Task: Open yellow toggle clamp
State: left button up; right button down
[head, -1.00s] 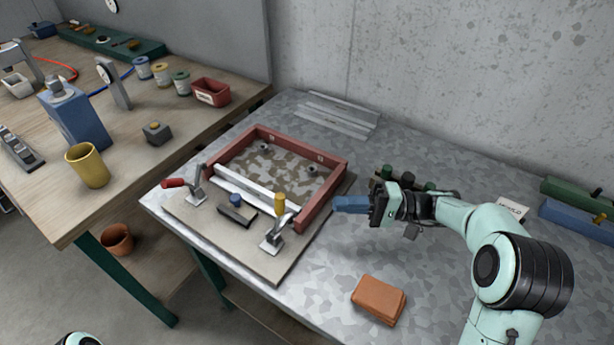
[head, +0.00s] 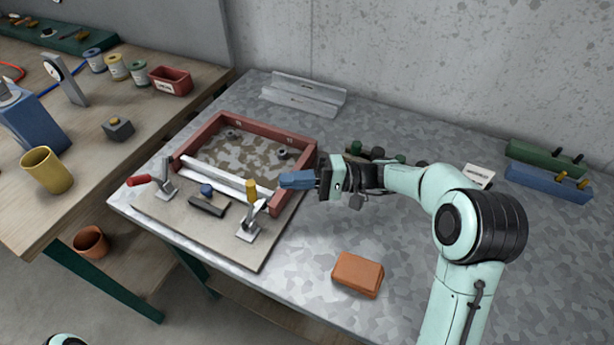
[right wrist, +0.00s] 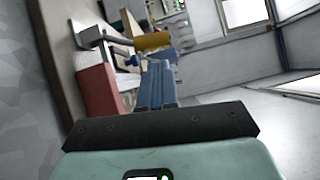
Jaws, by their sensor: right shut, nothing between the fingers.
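The yellow toggle clamp (head: 251,192) stands at the right front of the grey base board, its yellow handle upright. In the right wrist view the yellow handle (right wrist: 152,41) shows just beyond the fingertips. My right gripper (head: 284,180) has blue fingers, shut and empty, pointing left at the clamp from its right side. A small gap to the handle seems to show, but contact is hard to tell. The fingers also show in the right wrist view (right wrist: 157,72). A red-handled clamp (head: 140,180) stands at the board's left, its handle lying outward. My left gripper is not in view.
A red frame (head: 270,130) with a white bar (head: 225,180) sits on the board (head: 190,230). A blue-knobbed black part (head: 207,203) lies between the clamps. A brown block (head: 357,274) lies on the metal table, otherwise clear in front.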

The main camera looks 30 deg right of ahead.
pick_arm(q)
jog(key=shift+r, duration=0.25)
pick_arm(e)
jog(key=shift+x, duration=2.25)
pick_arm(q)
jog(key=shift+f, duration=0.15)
